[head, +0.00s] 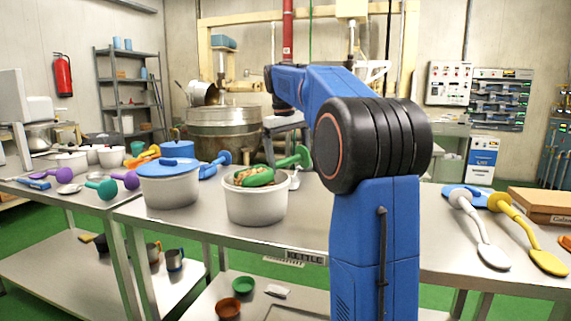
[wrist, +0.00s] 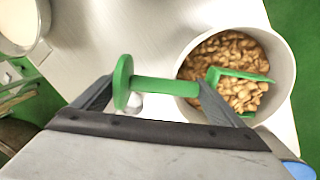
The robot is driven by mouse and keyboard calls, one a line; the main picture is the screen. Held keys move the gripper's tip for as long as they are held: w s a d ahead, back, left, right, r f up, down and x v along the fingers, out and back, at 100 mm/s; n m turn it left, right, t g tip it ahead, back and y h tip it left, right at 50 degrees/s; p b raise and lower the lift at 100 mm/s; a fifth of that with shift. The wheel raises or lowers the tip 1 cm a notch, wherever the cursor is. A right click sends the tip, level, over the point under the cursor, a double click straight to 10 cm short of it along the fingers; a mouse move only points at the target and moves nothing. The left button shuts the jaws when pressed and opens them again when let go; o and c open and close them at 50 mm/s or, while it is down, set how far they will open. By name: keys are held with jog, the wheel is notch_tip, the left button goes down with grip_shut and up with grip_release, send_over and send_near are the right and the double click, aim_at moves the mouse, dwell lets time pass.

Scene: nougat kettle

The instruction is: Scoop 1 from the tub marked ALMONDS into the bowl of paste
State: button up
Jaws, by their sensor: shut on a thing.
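A white tub (head: 256,206) of brown nuts stands open on the table; no ALMONDS label is legible. It also shows in the wrist view (wrist: 286,62). My gripper (wrist: 158,88) is shut on the green handle of a scoop (wrist: 150,86), beside the tub's rim. The scoop's green head (head: 258,177) is inside the tub among the nuts, and nuts show within it. A pale round vessel (wrist: 42,20) with whitish contents is cut off at the wrist view's upper left; I cannot tell if it is the bowl of paste.
A white tub with a blue lid (head: 168,165) stands left of the nut tub. Several coloured scoops (head: 105,187) lie on the left table. A white spoon (head: 480,230) and a yellow spoon (head: 525,235) lie at right. My arm hides the middle of the table.

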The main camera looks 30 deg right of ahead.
jog(key=shift+s+d+r+y, duration=0.1)
jog(key=shift+d+r+y, duration=0.25)
jog(key=shift+d+r, duration=0.35)
jog(key=shift+d+r+y, duration=0.35)
jog(key=shift+r, duration=0.55)
jog(key=shift+y, duration=0.3)
jog(key=shift+d+r, duration=0.15)
jog(key=shift+r, duration=1.15)
jog(key=shift+d+r, duration=0.15)
jog(key=shift+r, duration=1.15)
